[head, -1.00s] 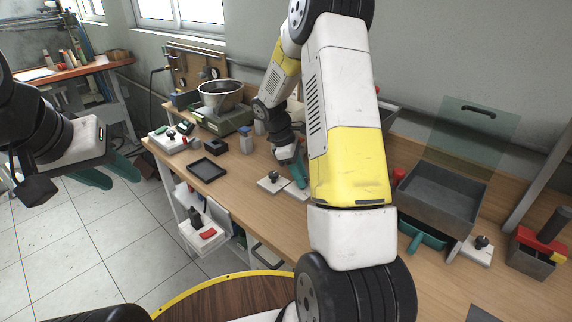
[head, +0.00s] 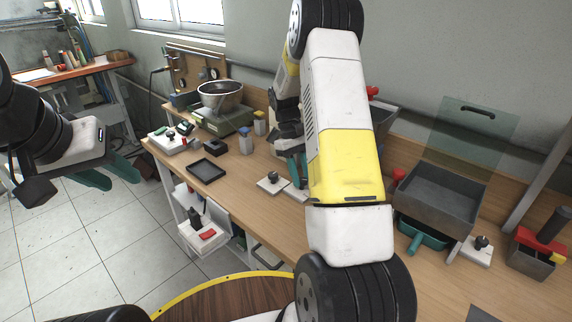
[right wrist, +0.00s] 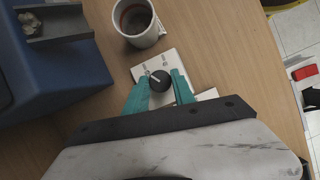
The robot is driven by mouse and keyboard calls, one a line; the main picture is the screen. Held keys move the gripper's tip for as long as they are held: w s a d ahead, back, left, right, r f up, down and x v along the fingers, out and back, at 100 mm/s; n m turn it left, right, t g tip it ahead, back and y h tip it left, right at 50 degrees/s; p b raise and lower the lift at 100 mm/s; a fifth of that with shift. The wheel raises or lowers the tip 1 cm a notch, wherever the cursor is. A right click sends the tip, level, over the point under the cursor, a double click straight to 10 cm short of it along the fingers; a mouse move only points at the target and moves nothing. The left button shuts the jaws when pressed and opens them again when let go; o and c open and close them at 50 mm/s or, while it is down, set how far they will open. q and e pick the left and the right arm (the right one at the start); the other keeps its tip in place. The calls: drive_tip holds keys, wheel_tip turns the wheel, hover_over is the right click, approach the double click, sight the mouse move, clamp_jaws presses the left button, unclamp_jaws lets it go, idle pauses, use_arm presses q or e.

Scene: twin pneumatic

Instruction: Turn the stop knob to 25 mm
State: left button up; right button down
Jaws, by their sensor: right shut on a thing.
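The stop knob (right wrist: 160,80) is a round black knob with a white pointer line, on a white plate (right wrist: 146,68) with small printed marks that I cannot read. In the right wrist view the pointer slants to the upper left. My right gripper (right wrist: 161,82) has its teal fingers on either side of the knob, shut on it. In the head view my right gripper (head: 292,168) is partly hidden by my own arm, at the work table, and the grasp is not clear there. My left gripper (head: 108,176) hangs empty over the floor at the left, its teal fingers apart.
A white cup (right wrist: 137,20) stands just beyond the knob plate, and a blue machine body (right wrist: 50,70) is to its left. A grey bin (head: 440,198) stands right.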

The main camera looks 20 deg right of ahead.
drive_tip(key=shift+m, duration=0.3)
drive_tip(key=c, duration=1.1)
unclamp_jaws()
drive_tip(key=shift+r, duration=0.1)
drive_tip(key=v, duration=0.7)
drive_tip(key=shift+w+r, duration=0.15)
drive_tip(key=shift+r, duration=0.2)
